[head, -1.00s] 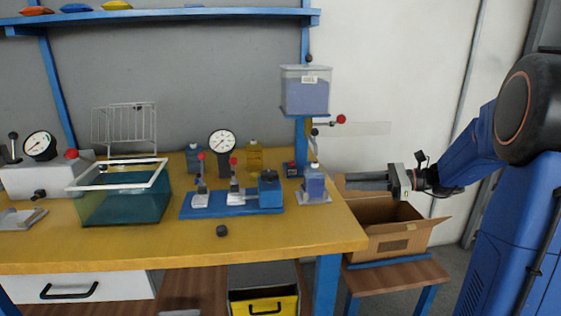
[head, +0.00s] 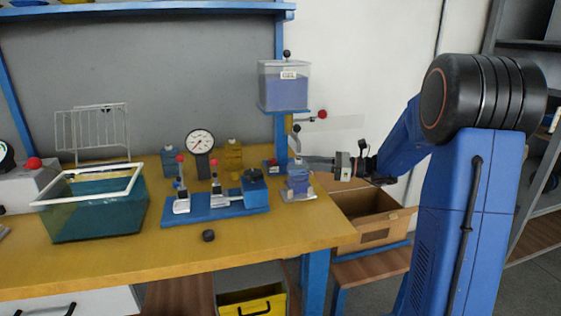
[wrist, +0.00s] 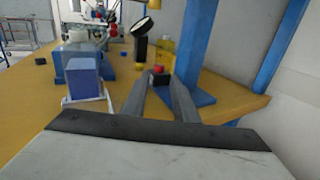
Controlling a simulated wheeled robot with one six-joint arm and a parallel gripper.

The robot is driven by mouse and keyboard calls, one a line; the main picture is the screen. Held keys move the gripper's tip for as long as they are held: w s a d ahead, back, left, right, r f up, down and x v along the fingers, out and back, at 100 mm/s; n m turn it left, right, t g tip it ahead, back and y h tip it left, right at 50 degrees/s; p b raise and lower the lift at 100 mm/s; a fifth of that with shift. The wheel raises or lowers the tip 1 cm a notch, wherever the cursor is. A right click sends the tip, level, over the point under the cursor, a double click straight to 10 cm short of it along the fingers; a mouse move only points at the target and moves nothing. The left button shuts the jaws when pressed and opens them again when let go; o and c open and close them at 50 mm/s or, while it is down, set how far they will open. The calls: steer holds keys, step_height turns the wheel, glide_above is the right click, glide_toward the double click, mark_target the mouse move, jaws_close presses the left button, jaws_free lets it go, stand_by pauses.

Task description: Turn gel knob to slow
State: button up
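The clear gel tank (head: 284,90), labelled and part full of blue gel, stands on a blue post at the bench's right end. Below it, a small black knob (head: 297,128) and a red-ball lever (head: 322,114) stick out; I cannot tell which is the gel knob. My gripper (head: 308,160) is open and empty, just right of the post, below the knob. In the wrist view, my fingers (wrist: 161,82) are apart, pointing toward the post's foot.
A small dark box with red (wrist: 158,76) sits beyond my fingertips at the post's foot (wrist: 200,97). A blue clamp fixture (head: 215,205), gauge (head: 200,141) and teal tank (head: 95,210) stand farther left. A cardboard box (head: 368,215) lies below, right of the bench.

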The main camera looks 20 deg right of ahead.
mark_target(273, 161)
steer(key=x, duration=0.8)
steer(key=shift+a, duration=0.1)
steer(key=shift+w, duration=0.1)
jaws_close()
